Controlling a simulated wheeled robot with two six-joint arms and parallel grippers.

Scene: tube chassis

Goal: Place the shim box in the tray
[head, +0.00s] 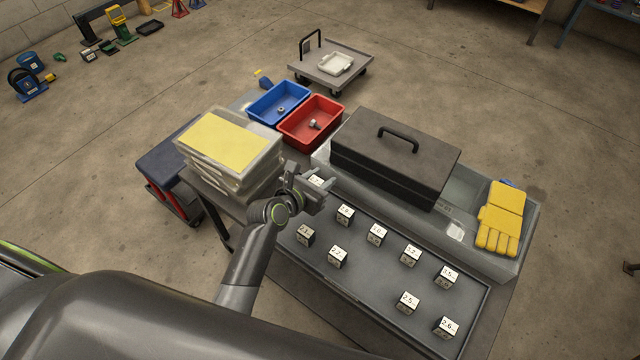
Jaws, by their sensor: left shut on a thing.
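My left gripper (318,190) is over the far left end of a dark grey shallow tray (385,312). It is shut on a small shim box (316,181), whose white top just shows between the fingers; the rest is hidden. I cannot tell whether this box touches the surface below. Several black shim boxes with white numbered tops stand spread on the grey tray, among them one (345,214) close to the gripper and one (446,327) at the near right. A small white tray (336,63) lies on a cart at the back. My right gripper is not in view.
A black toolbox (395,152) and yellow gloves (501,217) lie behind the grey tray. Stacked clear bins with a yellow sheet (222,142) stand left of my gripper. Blue (279,104) and red (310,122) bins with small parts are behind it. The cart (322,76) stands apart.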

